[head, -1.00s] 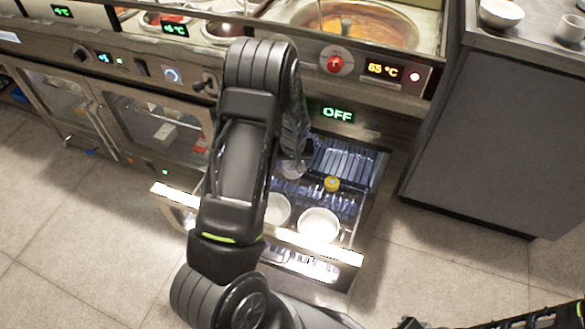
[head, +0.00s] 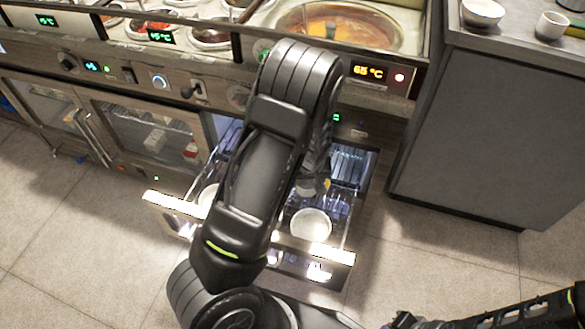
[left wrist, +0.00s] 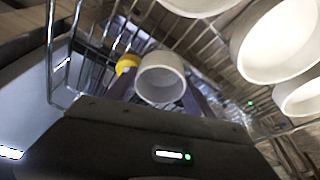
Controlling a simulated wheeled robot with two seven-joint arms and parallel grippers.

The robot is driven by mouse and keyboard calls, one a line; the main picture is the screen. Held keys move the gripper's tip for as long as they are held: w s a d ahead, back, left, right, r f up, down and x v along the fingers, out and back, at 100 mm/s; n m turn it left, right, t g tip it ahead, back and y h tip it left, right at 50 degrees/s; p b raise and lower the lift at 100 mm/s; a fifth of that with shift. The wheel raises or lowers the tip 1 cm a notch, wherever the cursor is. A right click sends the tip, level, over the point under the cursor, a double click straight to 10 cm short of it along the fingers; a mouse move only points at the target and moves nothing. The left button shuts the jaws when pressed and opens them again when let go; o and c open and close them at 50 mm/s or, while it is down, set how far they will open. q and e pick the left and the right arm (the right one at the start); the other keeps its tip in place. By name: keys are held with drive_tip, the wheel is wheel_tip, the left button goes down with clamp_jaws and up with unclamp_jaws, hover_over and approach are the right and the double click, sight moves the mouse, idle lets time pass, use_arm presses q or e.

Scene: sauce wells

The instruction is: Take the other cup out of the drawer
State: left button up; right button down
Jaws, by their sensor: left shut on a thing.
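A small white cup (left wrist: 160,80) sits between the fingers of my left gripper in the left wrist view. In the head view my left gripper (head: 312,180) is low over the open drawer (head: 300,250), shut on this cup (head: 305,188), which is mostly hidden by the arm. A yellow object (left wrist: 127,64) is close beside the cup, inside the drawer's wire basket. Another white cup (head: 552,26) stands on the grey counter at the top right. Part of my right arm shows at the bottom right; its fingers cannot be made out.
White bowls (head: 311,225) (head: 208,197) sit in the drawer near its front; several show close above the gripper in the left wrist view (left wrist: 275,40). A white bowl (head: 483,12) stands on the grey counter (head: 470,120). The floor right of the drawer is clear.

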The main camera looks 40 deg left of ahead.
use_arm(q)
drive_tip(key=d, duration=0.3)
drive_tip(key=shift+s+d, duration=0.2)
drive_tip(key=shift+d, duration=0.05)
wheel_tip(320, 180, up, 14)
drive_tip(key=p, duration=0.4)
drive_tip(key=shift+a, duration=0.2)
drive_tip(key=shift+f, duration=0.1)
